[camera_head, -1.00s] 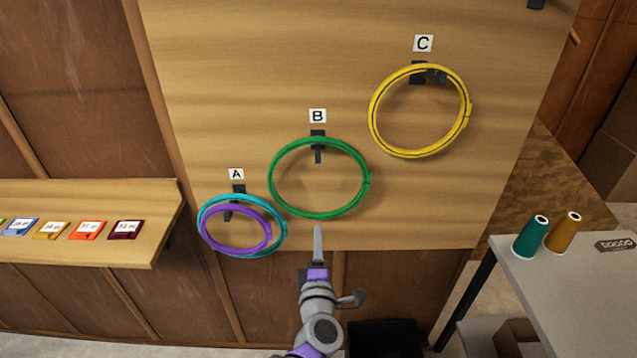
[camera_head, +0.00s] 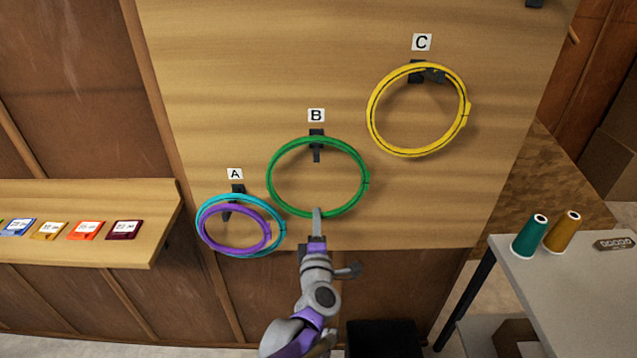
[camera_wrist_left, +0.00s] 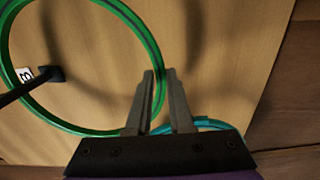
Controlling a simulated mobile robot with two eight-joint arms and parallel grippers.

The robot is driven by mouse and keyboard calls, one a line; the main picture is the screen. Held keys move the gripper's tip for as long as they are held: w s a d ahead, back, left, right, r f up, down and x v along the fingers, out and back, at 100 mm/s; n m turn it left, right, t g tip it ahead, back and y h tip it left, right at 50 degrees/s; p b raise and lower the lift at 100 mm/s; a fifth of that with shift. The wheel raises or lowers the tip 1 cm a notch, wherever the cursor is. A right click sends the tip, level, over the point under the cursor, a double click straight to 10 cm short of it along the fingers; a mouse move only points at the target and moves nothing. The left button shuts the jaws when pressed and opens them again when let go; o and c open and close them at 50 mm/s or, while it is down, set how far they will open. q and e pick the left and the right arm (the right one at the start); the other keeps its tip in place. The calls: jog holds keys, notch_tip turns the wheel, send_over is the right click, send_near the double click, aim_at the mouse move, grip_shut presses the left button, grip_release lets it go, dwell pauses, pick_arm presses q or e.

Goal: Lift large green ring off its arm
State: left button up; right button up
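The large green ring (camera_head: 364,184) hangs on the dark arm (camera_head: 317,150) under label B on the wooden wall panel. My left gripper (camera_head: 317,212) is at the ring's lower edge, with its fingers pointing up. In the left wrist view, the two fingers (camera_wrist_left: 160,72) are a little apart, and the green ring (camera_wrist_left: 28,102) runs behind or between them. I cannot tell whether they touch it. The label B arm also shows at the left of that view (camera_wrist_left: 50,74). My right gripper is not in view.
Teal and purple rings (camera_head: 279,240) hang at A, close to the left of my gripper. A yellow ring (camera_head: 372,112) hangs at C, upper right. A shelf (camera_head: 160,235) with colored packets is at left. A table (camera_head: 590,290) with two thread spools is at right.

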pick_arm(q)
grip_shut()
jog(key=shift+r, duration=0.1)
jog(key=shift+r+p, duration=0.6)
jog(key=shift+r, duration=0.15)
jog(key=s+r+p, duration=0.2)
jog(key=s, duration=1.2)
jog(key=shift+s+r, duration=0.15)
jog(key=shift+s, duration=0.1)
